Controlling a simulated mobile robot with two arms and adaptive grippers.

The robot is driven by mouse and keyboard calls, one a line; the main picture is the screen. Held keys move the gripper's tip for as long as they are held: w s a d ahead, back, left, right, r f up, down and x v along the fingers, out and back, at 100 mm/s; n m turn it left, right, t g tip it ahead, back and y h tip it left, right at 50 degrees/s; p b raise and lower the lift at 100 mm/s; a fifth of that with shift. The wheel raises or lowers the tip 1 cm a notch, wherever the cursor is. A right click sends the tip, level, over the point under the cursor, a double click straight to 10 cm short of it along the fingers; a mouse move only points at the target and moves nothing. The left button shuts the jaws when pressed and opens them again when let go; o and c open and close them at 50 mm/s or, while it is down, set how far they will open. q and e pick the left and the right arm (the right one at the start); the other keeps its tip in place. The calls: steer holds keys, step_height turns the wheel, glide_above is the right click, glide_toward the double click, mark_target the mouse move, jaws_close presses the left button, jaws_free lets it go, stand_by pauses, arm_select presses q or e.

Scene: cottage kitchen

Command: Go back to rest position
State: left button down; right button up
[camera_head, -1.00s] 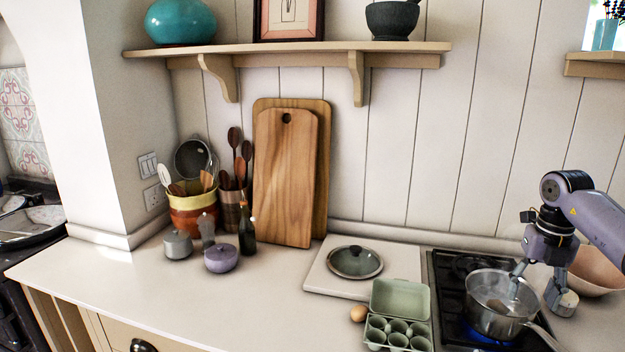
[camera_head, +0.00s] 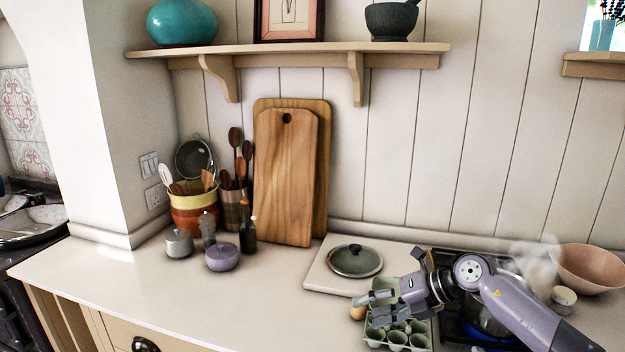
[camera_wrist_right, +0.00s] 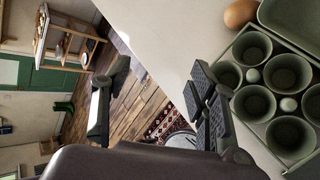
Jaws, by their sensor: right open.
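My right gripper (camera_head: 368,306) is open and empty, with its fingers pointing left above the green egg carton (camera_head: 397,341). In the right wrist view, the fingers of the right gripper (camera_wrist_right: 160,74) are spread wide with nothing between them. The carton (camera_wrist_right: 259,74) lies right of the fingers there, and its visible cups are empty. A brown egg (camera_head: 357,314) rests on the counter beside the carton; it also shows in the right wrist view (camera_wrist_right: 240,13). My left gripper is in neither view.
A steaming pot (camera_head: 486,322) sits on the stove over a blue flame, partly hidden by my right arm. A glass lid (camera_head: 355,263) lies on a white board (camera_head: 322,277). A pink bowl (camera_head: 590,268) stands at right. The left-front counter (camera_head: 130,285) is clear.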

steer(key=s+a+r+m+t+y, duration=0.4)
steer(key=a+r+m+t+y, duration=0.1)
steer(key=a+r+m+t, duration=0.45)
steer(key=s+d+f+m+h, duration=0.5)
steer(key=d+f+m+h, duration=0.35)
steer(key=m, duration=0.25)
steer(key=s+d+f+m+h, duration=0.5)
steer(key=d+f+m+h, duration=0.2)
steer(key=f+m, duration=0.25)
steer(key=s+d+f+m+g, duration=0.15)
steer(key=s+f+g, duration=0.35)
steer(key=s, duration=0.7)
steer(key=s+f+m+g, duration=0.3)
steer(key=s+f+g, duration=0.2)
steer(key=s, duration=0.7)
step_height(320, 180, down, 27)
steer(key=s+g, duration=0.1)
steer(key=s+d+f+g, duration=0.1)
steer(key=s+d+f, duration=0.2)
steer(key=s+f, duration=1.2)
steer(key=shift+s+f+n+y, duration=0.35)
steer(key=shift+s, duration=0.6)
